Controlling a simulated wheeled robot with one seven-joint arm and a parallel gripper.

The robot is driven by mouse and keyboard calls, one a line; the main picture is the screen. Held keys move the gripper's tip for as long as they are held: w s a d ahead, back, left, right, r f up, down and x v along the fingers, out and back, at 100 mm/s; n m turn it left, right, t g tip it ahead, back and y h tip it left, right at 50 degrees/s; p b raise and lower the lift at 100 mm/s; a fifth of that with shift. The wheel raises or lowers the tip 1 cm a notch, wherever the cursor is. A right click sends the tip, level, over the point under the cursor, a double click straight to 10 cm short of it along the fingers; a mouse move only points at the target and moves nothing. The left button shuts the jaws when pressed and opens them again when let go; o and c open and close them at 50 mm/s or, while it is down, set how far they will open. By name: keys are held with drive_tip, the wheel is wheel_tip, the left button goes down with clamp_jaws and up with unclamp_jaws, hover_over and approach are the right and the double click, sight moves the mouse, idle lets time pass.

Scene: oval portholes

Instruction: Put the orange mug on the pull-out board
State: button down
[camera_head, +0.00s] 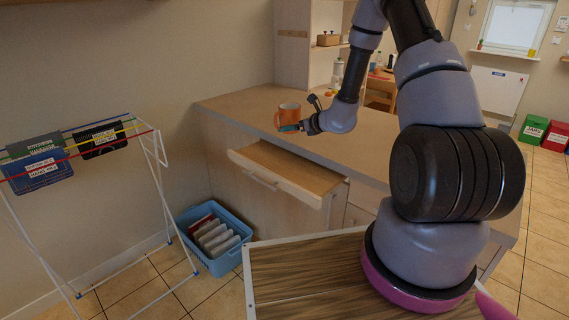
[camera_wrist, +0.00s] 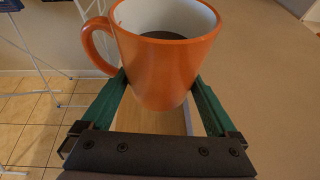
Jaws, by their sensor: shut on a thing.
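The orange mug (camera_head: 288,114) has a white inside and something dark in it. In the wrist view the mug (camera_wrist: 160,62) is upright with its handle to the left. My gripper (camera_wrist: 158,90) has its green fingers on both sides of the mug and is shut on it. In the head view my gripper (camera_head: 296,127) holds the mug above the counter edge, near the pull-out board. The pull-out board (camera_head: 304,166) sticks out from under the counter and its visible top is bare. A strip of it seems to show below the mug in the wrist view.
The counter (camera_head: 240,101) runs behind the board. A blue crate (camera_head: 228,262) with several packets stands on the floor below. A wooden chair (camera_head: 380,95) is behind the counter.

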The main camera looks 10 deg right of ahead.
wheel_tip(320, 180, down, 5)
drive_tip(key=a, duration=0.3)
drive_tip(key=y, duration=0.1)
hover_over(285, 165)
drive_tip(key=shift+n, duration=0.3)
wheel_tip(285, 165, down, 5)
drive_tip(key=shift+s+r, duration=0.1)
drive_tip(key=shift+f, duration=2.35)
drive_tip(key=shift+f, duration=0.2)
